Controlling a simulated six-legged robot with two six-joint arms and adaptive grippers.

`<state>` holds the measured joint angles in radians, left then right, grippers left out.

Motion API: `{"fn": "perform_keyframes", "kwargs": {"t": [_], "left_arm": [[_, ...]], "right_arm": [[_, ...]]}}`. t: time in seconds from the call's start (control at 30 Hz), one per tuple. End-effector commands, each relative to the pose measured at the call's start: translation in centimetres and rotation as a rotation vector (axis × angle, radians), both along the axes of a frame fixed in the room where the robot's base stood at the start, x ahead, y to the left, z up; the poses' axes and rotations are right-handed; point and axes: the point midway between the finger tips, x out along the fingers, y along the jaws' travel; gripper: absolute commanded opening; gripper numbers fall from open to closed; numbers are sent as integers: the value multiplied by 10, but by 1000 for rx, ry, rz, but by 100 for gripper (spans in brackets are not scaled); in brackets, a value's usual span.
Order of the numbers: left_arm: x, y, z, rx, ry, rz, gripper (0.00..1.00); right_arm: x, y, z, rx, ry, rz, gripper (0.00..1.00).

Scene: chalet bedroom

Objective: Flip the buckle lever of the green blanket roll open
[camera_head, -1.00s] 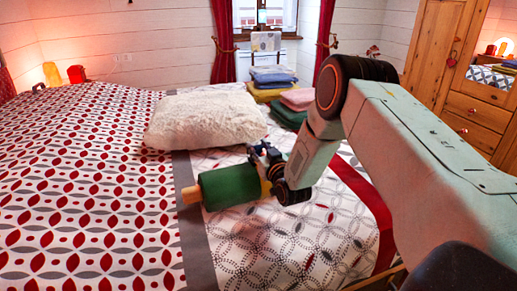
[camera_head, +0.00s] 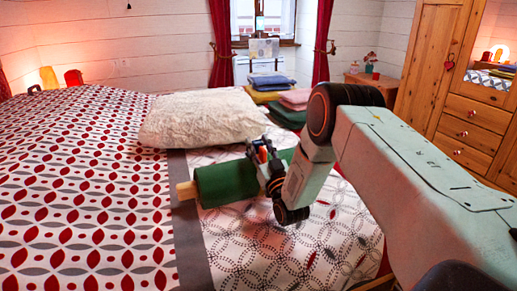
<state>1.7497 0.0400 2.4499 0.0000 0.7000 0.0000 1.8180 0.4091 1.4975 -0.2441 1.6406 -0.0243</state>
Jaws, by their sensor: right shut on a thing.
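The green blanket roll (camera_head: 225,184) lies on the bed, with a pale wooden rod end (camera_head: 187,191) sticking out at its left. Its right part is behind my right gripper, and a bit of green shows beyond it. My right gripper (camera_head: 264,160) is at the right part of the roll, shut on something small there. The buckle lever is hidden or too small to make out among the fingers, so I cannot tell its position. My left gripper is not in view.
A fluffy cream pillow (camera_head: 203,117) lies just behind the roll. Folded textiles (camera_head: 272,82) are stacked behind it. My right arm covers the right side. The patterned bedspread (camera_head: 85,200) is clear to the left.

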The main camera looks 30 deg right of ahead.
Motion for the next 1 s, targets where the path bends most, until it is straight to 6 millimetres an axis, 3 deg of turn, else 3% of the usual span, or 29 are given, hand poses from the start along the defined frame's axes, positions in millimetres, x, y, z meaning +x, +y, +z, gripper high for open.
{"fn": "perform_keyframes", "kwargs": {"t": [0.23, 0.27, 0.4, 0.77, 1.0], "left_arm": [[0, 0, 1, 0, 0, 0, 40], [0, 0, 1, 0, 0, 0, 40], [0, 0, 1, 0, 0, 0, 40], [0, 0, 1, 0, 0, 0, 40], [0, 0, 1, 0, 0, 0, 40]], "right_arm": [[0, 0, -1, 0, 4, 1, 6], [0, 0, -1, 0, 4, 1, 40], [0, 0, -1, 0, 4, 1, 51], [-4, 1, -2, 0, 3, 1, 51], [-35, 6, -5, 3, 6, 0, 51]]}}
